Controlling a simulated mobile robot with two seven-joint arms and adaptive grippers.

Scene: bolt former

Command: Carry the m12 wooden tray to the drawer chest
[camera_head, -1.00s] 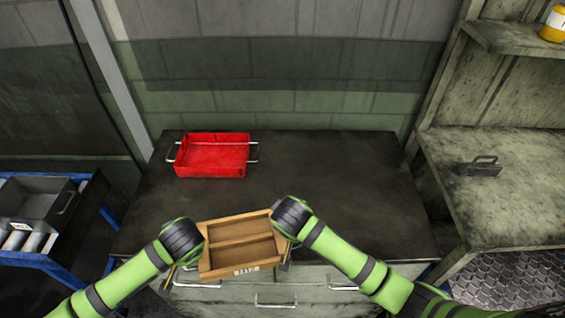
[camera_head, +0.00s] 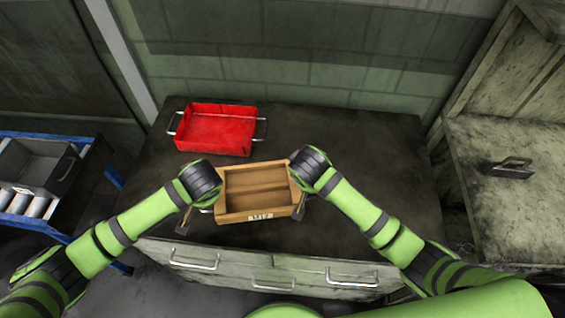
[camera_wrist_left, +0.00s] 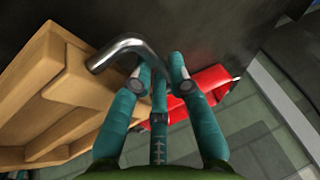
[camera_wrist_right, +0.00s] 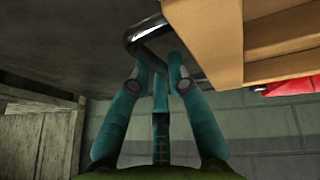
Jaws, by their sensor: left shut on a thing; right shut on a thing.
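The wooden tray (camera_head: 254,206) with an M12 label is between my two hands over the front part of the drawer chest's dark top (camera_head: 352,160). It is empty, with a divider. I cannot tell whether it touches the top. My left gripper (camera_wrist_left: 160,72) is shut on the tray's left metal handle (camera_wrist_left: 125,50). My right gripper (camera_wrist_right: 158,68) is shut on its right metal handle (camera_wrist_right: 146,34). In the head view my wrists cover most of both handles. The wooden tray also fills part of the left wrist view (camera_wrist_left: 62,75) and the right wrist view (camera_wrist_right: 275,40).
A red tray (camera_head: 214,130) with metal handles stands on the chest top, behind and left of the wooden tray. The top's right part is clear. A blue-framed rack (camera_head: 40,138) with a grey bin stands left, and a worn bench (camera_head: 510,215) with a dark handled object stands right.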

